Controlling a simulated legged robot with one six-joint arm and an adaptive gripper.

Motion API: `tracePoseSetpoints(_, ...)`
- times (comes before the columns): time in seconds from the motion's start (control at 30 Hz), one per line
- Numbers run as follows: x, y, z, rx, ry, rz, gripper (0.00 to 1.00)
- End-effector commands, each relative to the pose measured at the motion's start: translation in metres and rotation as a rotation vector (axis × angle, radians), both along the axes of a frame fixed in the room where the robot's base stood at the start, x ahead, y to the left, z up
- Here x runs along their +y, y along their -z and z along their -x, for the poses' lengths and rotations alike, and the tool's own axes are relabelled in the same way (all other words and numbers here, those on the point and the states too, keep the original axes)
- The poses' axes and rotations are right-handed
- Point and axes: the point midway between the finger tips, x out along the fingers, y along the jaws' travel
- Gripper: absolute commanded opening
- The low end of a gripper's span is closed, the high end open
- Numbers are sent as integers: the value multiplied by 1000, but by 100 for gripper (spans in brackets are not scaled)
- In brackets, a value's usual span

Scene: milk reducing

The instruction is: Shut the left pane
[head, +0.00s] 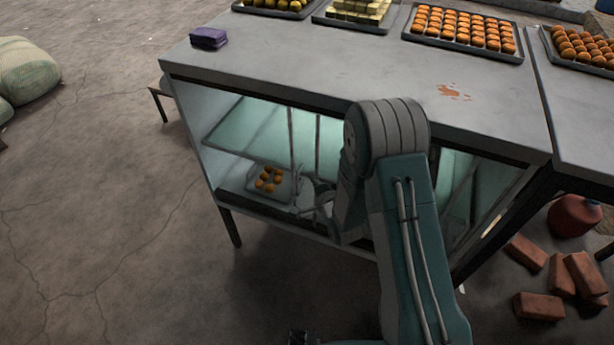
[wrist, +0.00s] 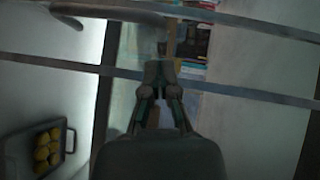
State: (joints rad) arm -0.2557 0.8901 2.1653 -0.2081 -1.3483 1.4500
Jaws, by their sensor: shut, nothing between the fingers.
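The display cabinet (head: 350,75) has a glazed front under its grey top. The left part of the front looks open, with a tray of orange sweets (head: 269,182) inside on the cabinet floor. Upright pane edges (head: 291,140) stand near the middle of the front, just left of my arm. I cannot tell which edge belongs to the left pane. My gripper (head: 318,196) is low at the front, close to these edges; touching cannot be told. In the wrist view my gripper (wrist: 161,72) is shut and empty, with an upright frame bar (wrist: 105,85) to its left. My arm hides the cabinet's middle.
Trays of sweets (head: 462,30) and a purple box (head: 208,38) stand on the top. Bricks (head: 540,306) and a red jug (head: 574,216) lie at the right. Sacks (head: 25,70) lie far left.

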Motion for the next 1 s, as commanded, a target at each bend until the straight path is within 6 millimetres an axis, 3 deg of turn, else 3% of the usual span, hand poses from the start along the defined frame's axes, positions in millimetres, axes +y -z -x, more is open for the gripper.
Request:
tracePoseSetpoints(0.2,17,4,-5,0,0,1,0)
tracePoseSetpoints(0.67,21,3,-7,-1,0,0,0)
tracePoseSetpoints(0.87,50,3,-15,-3,-5,0,0)
tracePoseSetpoints(1.0,87,3,-26,-3,-7,0,0)
